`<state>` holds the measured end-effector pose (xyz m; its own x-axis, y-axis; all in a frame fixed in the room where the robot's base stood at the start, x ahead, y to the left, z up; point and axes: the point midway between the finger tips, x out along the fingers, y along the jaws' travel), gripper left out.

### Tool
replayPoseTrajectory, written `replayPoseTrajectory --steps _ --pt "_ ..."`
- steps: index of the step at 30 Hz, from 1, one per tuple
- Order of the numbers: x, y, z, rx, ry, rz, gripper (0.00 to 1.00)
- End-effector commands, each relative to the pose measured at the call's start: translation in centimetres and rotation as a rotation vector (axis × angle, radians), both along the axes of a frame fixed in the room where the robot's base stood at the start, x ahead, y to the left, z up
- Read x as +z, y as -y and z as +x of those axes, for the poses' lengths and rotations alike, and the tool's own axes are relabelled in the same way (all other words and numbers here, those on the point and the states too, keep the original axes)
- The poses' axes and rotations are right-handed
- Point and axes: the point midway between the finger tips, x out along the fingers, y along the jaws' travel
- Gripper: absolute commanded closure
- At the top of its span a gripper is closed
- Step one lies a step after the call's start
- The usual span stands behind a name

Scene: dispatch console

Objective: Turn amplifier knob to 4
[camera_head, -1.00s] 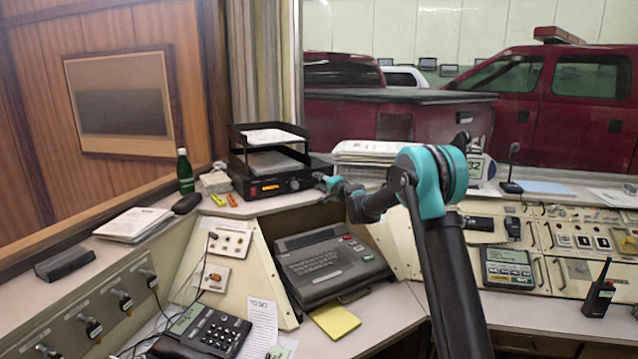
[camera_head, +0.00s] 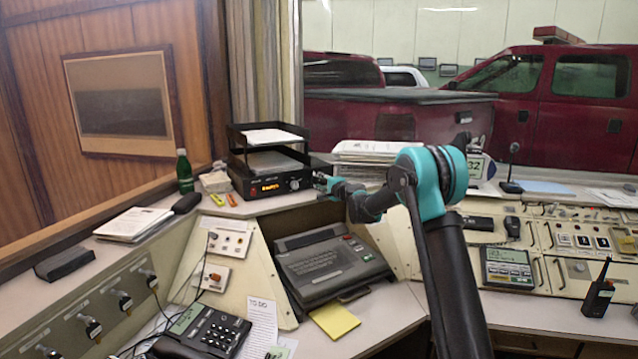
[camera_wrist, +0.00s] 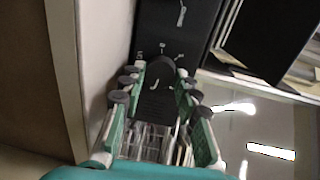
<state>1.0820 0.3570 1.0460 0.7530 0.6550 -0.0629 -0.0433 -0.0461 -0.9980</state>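The amplifier (camera_head: 262,190) is a black box with a lit orange display, under the paper trays at the back corner of the desk. My gripper (camera_head: 318,181) is just right of the knob in the head view. In the wrist view my gripper (camera_wrist: 158,76) is open, its fingertips on either side of the knob, with no firm contact visible.
Black paper trays (camera_head: 238,152) stand on the amplifier. A green bottle (camera_head: 184,170) stands to its left. A stack of papers (camera_head: 368,150) lies behind my arm. A grey keyboard terminal (camera_head: 322,266) sits below in front.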

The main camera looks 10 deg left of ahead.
Motion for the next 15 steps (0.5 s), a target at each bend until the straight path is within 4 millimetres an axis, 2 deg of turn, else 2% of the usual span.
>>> replayPoseTrajectory --steps 1,5,15 --pt "-0.03 0.07 0.02 -0.001 0.000 0.000 0.63" --pt "-0.02 0.05 0.02 -0.001 0.000 0.000 0.48" --pt "-0.01 0.01 0.00 0.000 0.011 -0.012 0.48"
